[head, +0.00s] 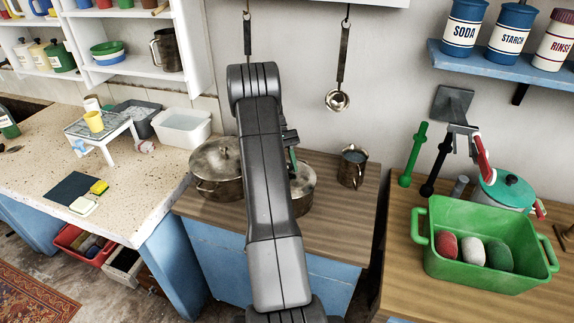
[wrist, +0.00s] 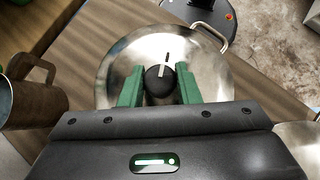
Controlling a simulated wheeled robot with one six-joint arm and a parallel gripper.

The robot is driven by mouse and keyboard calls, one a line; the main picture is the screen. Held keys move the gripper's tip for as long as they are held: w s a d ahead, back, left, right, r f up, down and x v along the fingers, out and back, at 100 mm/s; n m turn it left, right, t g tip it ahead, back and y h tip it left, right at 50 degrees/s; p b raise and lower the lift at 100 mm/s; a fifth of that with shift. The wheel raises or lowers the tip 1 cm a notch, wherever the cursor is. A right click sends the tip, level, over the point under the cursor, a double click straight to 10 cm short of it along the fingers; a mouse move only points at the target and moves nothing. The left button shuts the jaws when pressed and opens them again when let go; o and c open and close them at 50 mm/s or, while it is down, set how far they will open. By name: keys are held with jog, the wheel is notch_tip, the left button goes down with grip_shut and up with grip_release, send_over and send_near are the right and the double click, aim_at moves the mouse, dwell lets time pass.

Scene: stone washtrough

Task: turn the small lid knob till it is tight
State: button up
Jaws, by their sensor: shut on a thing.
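The small lid knob (wrist: 160,83) is black with a white line mark, at the middle of a round steel lid (wrist: 118,62) in the wrist view. My gripper (wrist: 159,88) has its two green fingers on either side of the knob, shut on it. In the head view the small pot (head: 303,188) stands on the wooden counter, partly hidden behind my arm. The gripper's green fingers (head: 292,160) show only in part there, above the lid, and the knob is hidden.
A larger lidded pot (head: 217,172) stands just left of the small pot. A metal mug (head: 352,167) stands to its right. A ladle (head: 338,98) hangs on the wall behind. A green tub (head: 480,262) with several coloured items stands on the right counter.

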jog(key=o, duration=1)
notch_tip(320, 180, up, 9)
jog(key=shift+f+p, duration=0.15)
jog(key=shift+p, duration=0.45)
jog(key=shift+r+p, duration=0.65)
jog(key=shift+p, duration=0.05)
jog(key=shift+f, duration=0.15)
